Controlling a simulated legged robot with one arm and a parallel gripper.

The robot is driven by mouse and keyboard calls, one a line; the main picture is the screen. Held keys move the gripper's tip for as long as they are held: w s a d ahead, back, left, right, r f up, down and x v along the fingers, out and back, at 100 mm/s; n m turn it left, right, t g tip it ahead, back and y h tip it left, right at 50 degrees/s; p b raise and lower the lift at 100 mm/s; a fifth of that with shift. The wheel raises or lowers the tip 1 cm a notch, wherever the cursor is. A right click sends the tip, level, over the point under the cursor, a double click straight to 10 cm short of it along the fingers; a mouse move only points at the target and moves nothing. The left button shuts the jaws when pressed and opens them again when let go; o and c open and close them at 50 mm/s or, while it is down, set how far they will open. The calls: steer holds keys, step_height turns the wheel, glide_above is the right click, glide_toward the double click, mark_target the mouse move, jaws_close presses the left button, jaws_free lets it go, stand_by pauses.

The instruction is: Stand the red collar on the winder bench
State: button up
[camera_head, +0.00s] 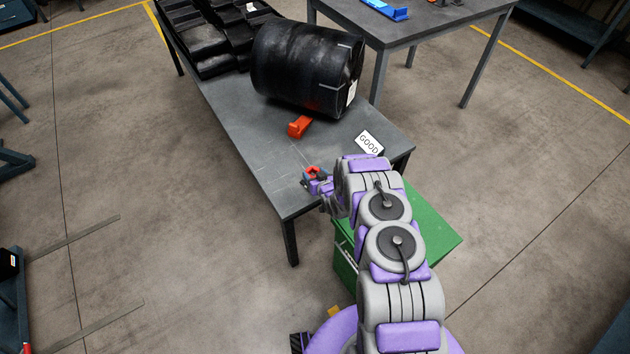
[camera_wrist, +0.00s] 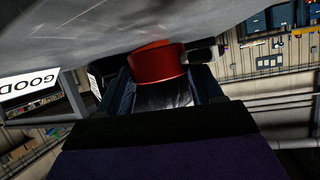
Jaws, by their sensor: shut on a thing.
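The red collar (camera_head: 313,170) is a short ring shape. In the head view it is at the end of my arm, over the near end of a long grey bench (camera_head: 232,120). My gripper (camera_head: 317,181) is shut on it. In the wrist view the collar (camera_wrist: 157,65) sits between the two dark fingers of my gripper (camera_wrist: 160,88), close to the grey bench surface (camera_wrist: 100,25). I cannot tell whether the collar touches the bench top. Part of its far side is hidden.
A large black roll (camera_head: 300,65) lies on the bench, with an orange-red bracket (camera_head: 299,126) in front. A GOOD card (camera_head: 369,143) is near the right edge. Black trays (camera_head: 205,45) fill the far end. A green box (camera_head: 430,225) stands below my arm.

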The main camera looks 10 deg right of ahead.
steer(key=shift+w+d, duration=0.1)
steer(key=shift+w, duration=0.25)
step_height(320, 180, down, 4)
steer(key=shift+r+b, duration=0.2)
steer(key=shift+b, duration=0.5)
steer(key=o, duration=1.5)
steer(key=shift+s, duration=0.15)
steer(key=p+v, duration=0.2)
steer(key=v, duration=1)
steer(key=shift+r+p, duration=0.15)
steer(key=shift+p, duration=0.2)
